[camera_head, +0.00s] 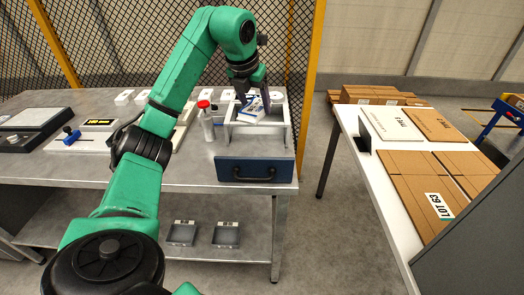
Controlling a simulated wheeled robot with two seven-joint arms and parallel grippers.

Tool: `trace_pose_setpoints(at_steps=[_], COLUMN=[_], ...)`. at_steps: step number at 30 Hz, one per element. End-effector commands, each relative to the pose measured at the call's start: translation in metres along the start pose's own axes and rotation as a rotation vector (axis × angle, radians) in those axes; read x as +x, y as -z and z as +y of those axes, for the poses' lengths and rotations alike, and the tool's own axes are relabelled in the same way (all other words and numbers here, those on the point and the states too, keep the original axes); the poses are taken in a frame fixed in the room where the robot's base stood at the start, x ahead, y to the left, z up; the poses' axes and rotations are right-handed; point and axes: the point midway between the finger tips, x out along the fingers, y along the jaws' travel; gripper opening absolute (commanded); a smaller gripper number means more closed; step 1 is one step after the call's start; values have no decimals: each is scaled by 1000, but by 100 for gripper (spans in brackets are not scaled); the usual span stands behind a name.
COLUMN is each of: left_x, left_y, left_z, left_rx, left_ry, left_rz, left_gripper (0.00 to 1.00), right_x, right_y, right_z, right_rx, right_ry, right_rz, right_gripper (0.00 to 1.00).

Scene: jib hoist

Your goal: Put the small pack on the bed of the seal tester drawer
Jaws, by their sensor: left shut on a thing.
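My left gripper (253,95) points down over the open drawer and is shut on the small pack (251,108), a white pack with blue markings. The pack is tilted and sits over the bed of the drawer; I cannot tell whether it touches the bed. The seal tester drawer (254,171) has a dark blue front with a black handle and light grey walls, and it stands at the right end of the steel table. The gripper hides part of the pack. My right gripper is not in view.
A white bottle with a red cap (207,124) stands just left of the drawer. Small white boxes line the table's back. A white table (379,181) with cardboard sheets stands at the right. Two grey trays sit on the lower shelf.

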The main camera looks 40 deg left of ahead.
Motion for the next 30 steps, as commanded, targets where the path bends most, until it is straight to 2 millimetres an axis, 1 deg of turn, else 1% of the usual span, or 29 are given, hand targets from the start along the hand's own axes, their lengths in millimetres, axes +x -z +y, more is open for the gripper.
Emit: trace_pose_setpoints(at_steps=[1,4,6,9,14,16,18,20,25,26,27,28,30], left_x=[22,52,72,96,119,131,142,148,149,149,149,149,149], left_y=[10,23,31,41,50,55,60,62,62,62,62,62,62], left_z=[1,0,0,0,0,0,0,0,0,0,0,0,0], left_rx=[2,2,2,2,2,2,2,2,1,2,2,2,2], left_ry=[-5,-3,-2,-1,1,1,1,2,1,1,1,1,1], left_rz=[8,8,8,5,2,4,3,1,-1,-1,-1,-1,-1], left_gripper=[13,13,13,13,13,13,13,13,13,73,88,99,99], right_x=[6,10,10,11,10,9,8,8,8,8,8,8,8], right_y=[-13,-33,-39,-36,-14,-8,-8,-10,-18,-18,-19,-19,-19], right_z=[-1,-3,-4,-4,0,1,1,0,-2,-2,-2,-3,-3], right_rx=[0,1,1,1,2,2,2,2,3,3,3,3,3], right_ry=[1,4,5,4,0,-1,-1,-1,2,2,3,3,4], right_rz=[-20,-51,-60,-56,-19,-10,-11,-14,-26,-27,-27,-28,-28], right_gripper=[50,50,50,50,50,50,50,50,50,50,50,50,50])
